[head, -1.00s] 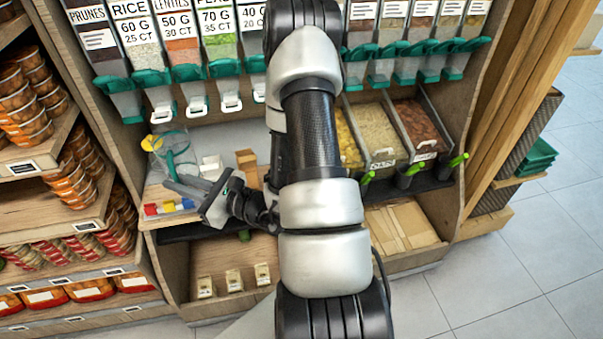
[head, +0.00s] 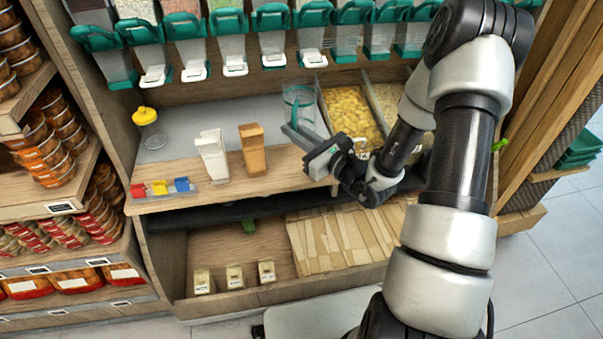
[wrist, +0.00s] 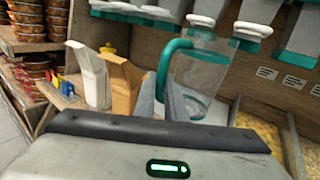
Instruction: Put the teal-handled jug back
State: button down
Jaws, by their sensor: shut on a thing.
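The clear jug with a teal handle and rim (head: 299,98) is at the right end of the grey shelf area in the head view, beside the yellow-filled bin. In the wrist view the jug (wrist: 205,78) appears upright and close, under the dispensers. My gripper (head: 293,133) is shut on its teal handle, with the fingers (wrist: 164,98) on either side of it in the wrist view. I cannot tell whether the jug's base touches the shelf.
A white carton (head: 212,157) and a brown carton (head: 253,150) stand left of my gripper. A yellow-topped container (head: 146,118) and colored clips (head: 160,188) are farther left. Dispensers (head: 230,50) hang above; an open bin (head: 350,118) is to the right.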

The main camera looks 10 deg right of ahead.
jog(key=f+b, duration=0.1)
jog(key=f, duration=0.3)
jog(key=w+f+b, duration=0.1)
jog(key=f, duration=0.2)
jog(key=f+b, duration=0.2)
jog(key=f, duration=0.2)
jog(key=shift+w+a+f, duration=0.25)
jog(key=shift+a+f, duration=0.1)
jog(key=shift+a, duration=0.05)
jog(key=shift+f, duration=0.25)
jog(key=c, duration=1.8)
grip_release()
jog(key=shift+r, duration=0.1)
jog(key=shift+r, duration=0.25)
jog(key=v, duration=0.6)
jog(key=p+v, duration=0.1)
jog(key=v, duration=0.5)
jog(key=shift+f, duration=0.25)
